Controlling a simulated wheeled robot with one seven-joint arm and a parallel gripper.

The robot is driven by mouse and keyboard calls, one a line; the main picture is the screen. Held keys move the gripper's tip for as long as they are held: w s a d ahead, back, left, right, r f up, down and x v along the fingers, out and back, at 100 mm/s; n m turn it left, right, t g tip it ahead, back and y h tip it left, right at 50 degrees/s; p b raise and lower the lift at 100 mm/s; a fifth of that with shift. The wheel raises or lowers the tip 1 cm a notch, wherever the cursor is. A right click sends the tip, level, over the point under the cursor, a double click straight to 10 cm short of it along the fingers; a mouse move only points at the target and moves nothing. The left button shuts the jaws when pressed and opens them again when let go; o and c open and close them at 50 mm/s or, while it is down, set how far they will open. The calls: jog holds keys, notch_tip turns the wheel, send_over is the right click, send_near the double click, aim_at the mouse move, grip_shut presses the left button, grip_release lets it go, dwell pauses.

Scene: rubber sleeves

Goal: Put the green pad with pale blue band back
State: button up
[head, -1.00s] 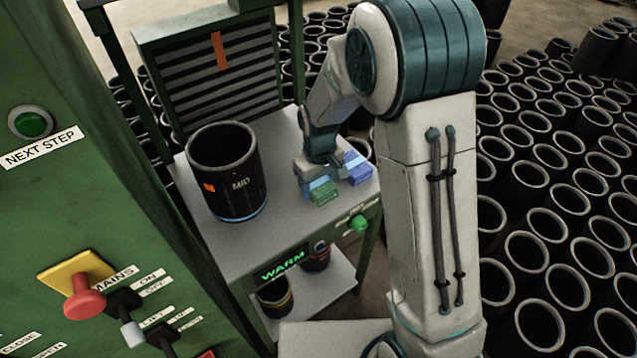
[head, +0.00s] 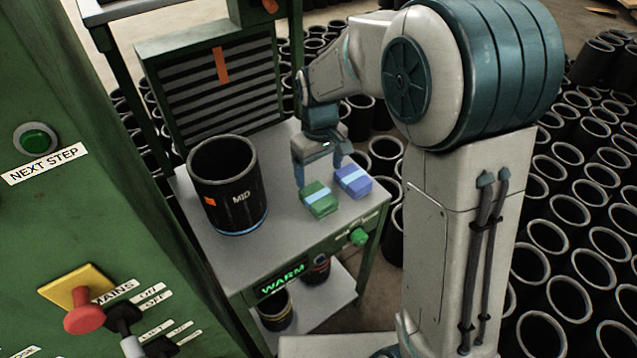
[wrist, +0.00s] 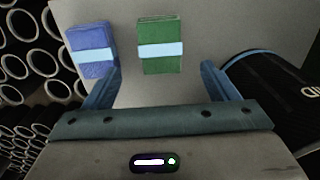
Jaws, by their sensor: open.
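The green pad with a pale blue band (head: 319,203) lies flat on the grey table top (head: 274,219), left of a blue pad with a pale blue band (head: 352,181). In the wrist view the green pad (wrist: 160,63) is ahead of the fingers, near the middle, and the blue pad (wrist: 92,50) is to its left. My gripper (head: 318,176) is open and empty, above the table just behind the pads. It also shows in the wrist view (wrist: 163,78), with its fingers apart and nothing between them.
A black sleeve marked MID (head: 228,186) stands upright on the table, left of the pads. A slatted panel (head: 222,82) rises behind. A lower shelf (head: 325,295) holds dark sleeves. Many sleeves (head: 585,205) stand on the floor at right.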

jog(key=s+d+r+m+t, duration=0.1)
jog(key=s+d+r+m, duration=0.2)
jog(key=s+d, duration=0.3)
jog(key=s+d+r+m+t, duration=0.1)
jog(key=s+d+r+m, duration=0.3)
jog(key=s+d, duration=0.3)
jog(key=s, duration=0.5)
jog(key=shift+s+d+r+t, duration=0.2)
jog(key=shift+d+r+t, duration=0.1)
jog(key=shift+t, duration=0.1)
